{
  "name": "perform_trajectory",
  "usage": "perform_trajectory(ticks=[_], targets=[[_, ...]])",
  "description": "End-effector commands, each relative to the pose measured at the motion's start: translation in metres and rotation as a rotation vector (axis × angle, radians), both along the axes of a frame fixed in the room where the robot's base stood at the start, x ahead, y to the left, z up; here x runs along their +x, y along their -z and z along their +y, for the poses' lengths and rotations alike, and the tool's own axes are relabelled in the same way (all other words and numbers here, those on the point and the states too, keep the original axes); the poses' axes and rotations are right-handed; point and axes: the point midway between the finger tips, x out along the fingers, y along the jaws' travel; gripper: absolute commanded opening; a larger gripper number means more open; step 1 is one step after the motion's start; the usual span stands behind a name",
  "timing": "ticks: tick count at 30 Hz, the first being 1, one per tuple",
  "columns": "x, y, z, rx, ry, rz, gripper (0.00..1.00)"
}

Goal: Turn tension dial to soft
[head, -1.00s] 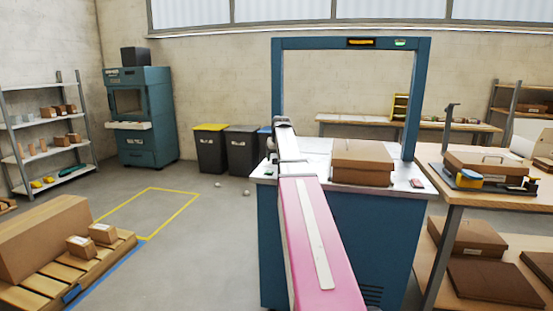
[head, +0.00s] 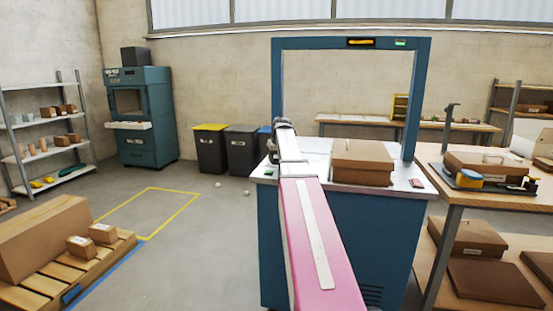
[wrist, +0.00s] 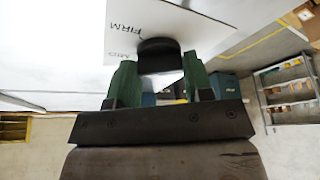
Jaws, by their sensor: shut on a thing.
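The tension dial (wrist: 158,50) is a round black knob on a white panel (wrist: 200,22) in the wrist view. The printed words FIRM and MID show beside it; no SOFT label is visible. My gripper (wrist: 160,68) has green fingers, one on each side of the dial, and is shut on it. A dial pointer cannot be made out. In the head view my pink arm reaches to the left side of the blue machine (head: 340,240); the dial and fingers are hidden there.
A brown box (head: 362,162) sits on the machine's white top, under a blue frame (head: 424,95). A wooden table (head: 500,198) with boxes stands at the right. Dark bins (head: 242,150) stand behind at left. The floor (head: 190,255) to the left is mostly clear.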

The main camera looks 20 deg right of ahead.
Motion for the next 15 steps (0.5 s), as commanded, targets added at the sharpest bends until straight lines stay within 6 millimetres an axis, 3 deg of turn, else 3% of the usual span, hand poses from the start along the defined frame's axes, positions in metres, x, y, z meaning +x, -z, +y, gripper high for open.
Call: perform_trajectory(ticks=[15], targets=[[0.0013,-0.0002,-0.0041,0.002,-0.428,0.001,0.23]])
